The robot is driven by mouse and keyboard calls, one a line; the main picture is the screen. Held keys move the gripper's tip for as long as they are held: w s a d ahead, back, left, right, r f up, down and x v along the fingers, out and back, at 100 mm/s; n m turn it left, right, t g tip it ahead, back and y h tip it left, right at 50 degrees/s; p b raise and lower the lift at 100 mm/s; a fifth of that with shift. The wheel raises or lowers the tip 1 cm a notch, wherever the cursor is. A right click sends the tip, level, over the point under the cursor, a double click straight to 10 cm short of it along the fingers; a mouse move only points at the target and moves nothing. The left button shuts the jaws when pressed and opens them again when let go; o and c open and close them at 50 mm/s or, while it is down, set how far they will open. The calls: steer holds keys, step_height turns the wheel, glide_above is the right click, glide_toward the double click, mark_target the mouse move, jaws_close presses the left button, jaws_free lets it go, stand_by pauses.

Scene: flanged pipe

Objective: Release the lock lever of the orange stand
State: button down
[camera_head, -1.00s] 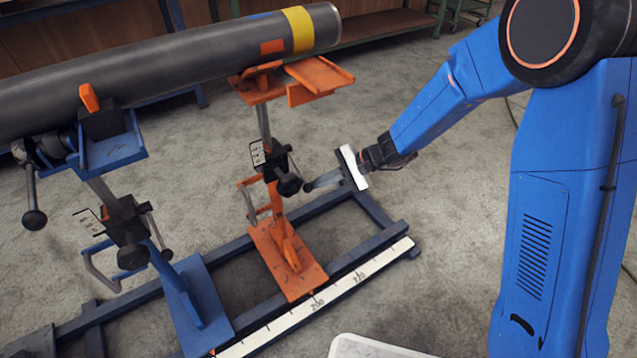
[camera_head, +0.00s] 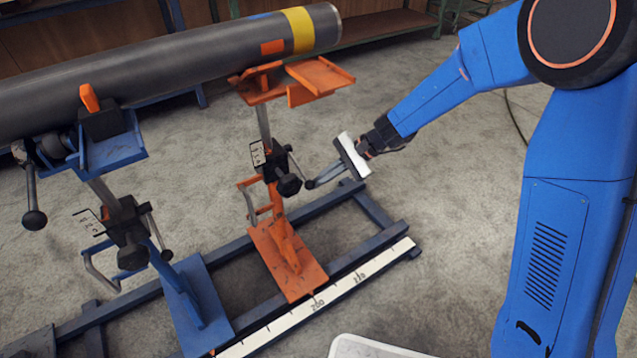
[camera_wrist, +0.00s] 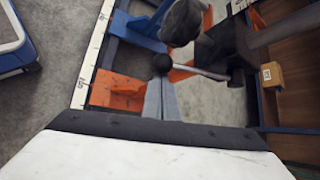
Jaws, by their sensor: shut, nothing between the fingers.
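The orange stand (camera_head: 288,262) stands on the blue rail frame, its orange top (camera_head: 322,76) near the pipe's right end. Its lock lever (camera_head: 295,163) is a thin rod sloping down to the right from the black clamp, ending in a small dark ball knob (camera_head: 310,184). My gripper (camera_head: 315,181) is shut and empty, with its fingertips right by this knob. In the wrist view the shut fingers (camera_wrist: 161,88) point at the ball knob (camera_wrist: 162,63), and the lever rod (camera_wrist: 205,73) runs right from it. I cannot tell whether they touch.
A larger black knob (camera_head: 289,185) sits just left of the lever knob. The blue stand (camera_head: 197,302) stands to the left, and the grey pipe (camera_head: 190,62) lies above. A ruler strip (camera_head: 335,294) runs along the front rail.

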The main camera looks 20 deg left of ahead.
step_height(320, 180, up, 11)
steer(key=m+g+h, duration=0.3)
steer(key=g+h, duration=0.1)
steer(key=h, duration=0.1)
steer(key=shift+w+a, duration=0.3)
steer(key=shift+a, duration=0.1)
stand_by(0.4)
step_height(320, 180, down, 3)
steer(key=w+d, duration=0.1)
steer(key=d, duration=0.1)
steer(key=v, duration=0.9)
steer(key=shift+w, duration=0.4)
